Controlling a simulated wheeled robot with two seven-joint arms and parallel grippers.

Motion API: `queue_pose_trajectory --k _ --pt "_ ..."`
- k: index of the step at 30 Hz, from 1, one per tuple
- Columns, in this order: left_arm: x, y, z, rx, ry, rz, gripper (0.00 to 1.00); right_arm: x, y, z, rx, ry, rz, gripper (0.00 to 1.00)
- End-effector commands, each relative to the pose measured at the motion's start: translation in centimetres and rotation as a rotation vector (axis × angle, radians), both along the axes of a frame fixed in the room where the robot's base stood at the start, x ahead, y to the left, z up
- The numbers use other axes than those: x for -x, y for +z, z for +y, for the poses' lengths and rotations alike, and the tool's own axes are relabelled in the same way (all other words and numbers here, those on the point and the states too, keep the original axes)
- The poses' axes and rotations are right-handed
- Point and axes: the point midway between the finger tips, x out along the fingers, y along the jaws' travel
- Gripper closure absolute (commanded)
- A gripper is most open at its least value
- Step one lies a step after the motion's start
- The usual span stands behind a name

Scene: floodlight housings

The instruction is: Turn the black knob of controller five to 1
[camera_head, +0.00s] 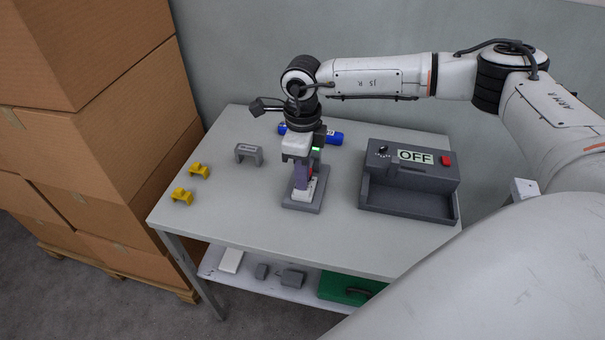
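A dark grey controller box (370,197) stands on the right half of the table. A black knob (383,151) with small white marks around it sits at the left of its raised back panel. I cannot make out where the knob points, nor any number on the box. Beside it a display (415,157) reads OFF, and a red button (447,160) is at the right. My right gripper (303,186) points down over a small grey stand (303,207), left of the controller and apart from the knob. Whether its fingers are open or shut is unclear. My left gripper is not in view.
Two yellow brackets (182,197) and a grey bracket (248,154) lie on the table's left half. A blue cylinder (334,138) lies behind my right gripper. Cardboard boxes (85,130) are stacked at left. A green case (340,287) is on the lower shelf.

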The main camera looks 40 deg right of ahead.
Motion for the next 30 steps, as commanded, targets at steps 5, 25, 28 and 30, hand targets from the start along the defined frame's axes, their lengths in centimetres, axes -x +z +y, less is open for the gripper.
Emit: queue_pose_trajectory --k 5,25,28,30 --pt "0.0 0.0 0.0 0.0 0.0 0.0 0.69 0.0 0.0 0.0 0.0 -0.001 0.0 0.86" --pt "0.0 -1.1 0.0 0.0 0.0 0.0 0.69 -0.1 8.4 0.0 -0.001 0.0 -0.003 0.86" --pt "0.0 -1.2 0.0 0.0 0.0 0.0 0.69 0.0 9.5 0.0 0.0 0.0 -0.001 0.86" --pt "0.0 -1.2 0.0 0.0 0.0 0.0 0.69 0.0 10.0 0.0 -0.001 0.0 -0.002 0.86"
